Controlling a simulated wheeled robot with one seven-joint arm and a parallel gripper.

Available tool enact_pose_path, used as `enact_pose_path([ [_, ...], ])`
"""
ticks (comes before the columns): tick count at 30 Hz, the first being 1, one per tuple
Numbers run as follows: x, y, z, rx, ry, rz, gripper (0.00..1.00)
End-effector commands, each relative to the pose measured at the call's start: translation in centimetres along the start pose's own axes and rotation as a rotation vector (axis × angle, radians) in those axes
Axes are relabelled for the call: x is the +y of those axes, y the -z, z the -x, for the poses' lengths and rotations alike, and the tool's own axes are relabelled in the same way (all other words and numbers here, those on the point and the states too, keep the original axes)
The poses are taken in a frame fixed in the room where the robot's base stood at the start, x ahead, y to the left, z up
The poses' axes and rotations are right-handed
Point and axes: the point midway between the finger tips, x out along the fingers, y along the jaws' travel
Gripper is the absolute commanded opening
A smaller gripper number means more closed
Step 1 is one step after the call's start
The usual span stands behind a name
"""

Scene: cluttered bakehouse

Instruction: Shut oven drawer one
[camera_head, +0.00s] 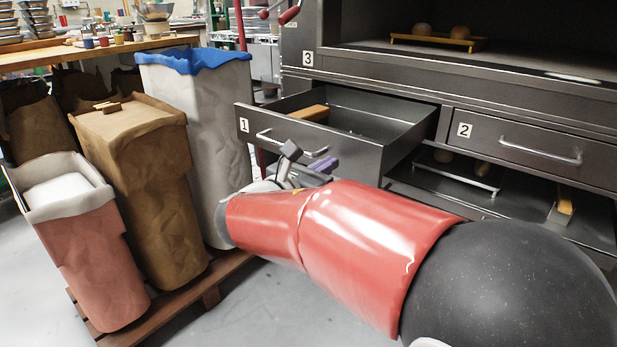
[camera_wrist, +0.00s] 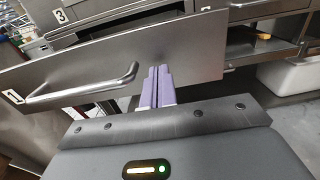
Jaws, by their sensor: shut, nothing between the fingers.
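Oven drawer one (camera_head: 355,158), a dark metal drawer labelled 1, stands pulled out from the oven. Its bar handle (camera_head: 272,140) is on the front panel, and a brown block-like item (camera_head: 308,113) lies inside. My gripper (camera_head: 308,158) is at the outer face of the drawer front, by the right part of the handle. In the wrist view my shut, empty purple fingers (camera_wrist: 159,70) point at the drawer front (camera_wrist: 115,55), right of the handle (camera_wrist: 85,90). I cannot tell whether they touch the panel.
Drawer two (camera_head: 540,135) is shut at the right. An open shelf below holds a small rack (camera_head: 455,172). Bins, including a white one with a blue liner (camera_head: 205,100), stand on a wooden pallet (camera_head: 215,280) at left. Some floor in front is clear.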

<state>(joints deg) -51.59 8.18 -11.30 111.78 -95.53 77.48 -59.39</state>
Motion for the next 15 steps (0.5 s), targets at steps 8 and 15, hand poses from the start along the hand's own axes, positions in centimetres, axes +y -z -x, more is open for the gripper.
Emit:
enact_pose_path([
  [8,0.04,0.07,-1.47,0.001,-0.001,0.0,0.0],
  [15,0.02,0.05,-1.47,0.001,-0.001,0.0,0.0],
])
